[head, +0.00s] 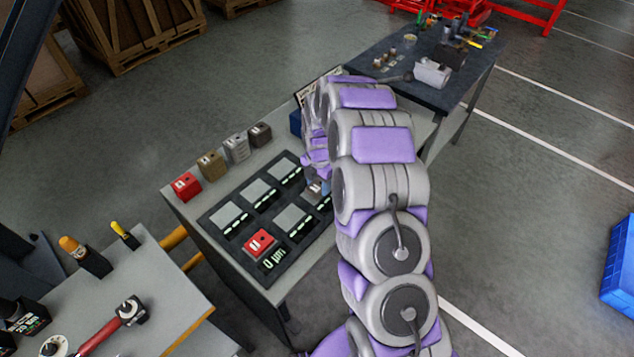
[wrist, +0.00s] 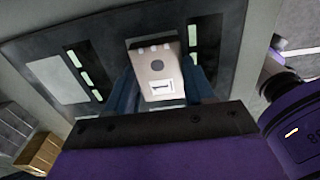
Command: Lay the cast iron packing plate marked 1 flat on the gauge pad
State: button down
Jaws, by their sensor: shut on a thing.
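My gripper (wrist: 160,98) is shut on a pale grey-beige plate (wrist: 157,66) between its two dark blue fingers in the wrist view. In the head view my gripper (head: 318,186) is over the right part of a dark gauge panel (head: 249,219), partly hidden by my arm. The panel has several light square pads, including one at its left (head: 229,215) and one in the middle (head: 291,219). I cannot tell whether the held plate touches a pad.
A red block (head: 259,243) sits on the front pad, beside a display reading 0 µm. Red (head: 186,186), brass (head: 211,164), grey (head: 236,148) and dark (head: 260,134) blocks line the bench's back-left edge. A tool bench (head: 120,290) stands at front left.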

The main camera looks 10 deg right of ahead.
jog(key=shift+d, duration=0.15)
jog(key=shift+a, duration=1.45)
jog(key=shift+d, duration=0.45)
jog(key=shift+a, duration=0.55)
jog(key=shift+d+f, duration=0.45)
jog(key=shift+f, duration=0.2)
jog(key=c, duration=0.8)
grip_release()
jog(key=o, duration=0.5)
jog(key=shift+a, duration=0.3)
jog(key=shift+d, duration=0.1)
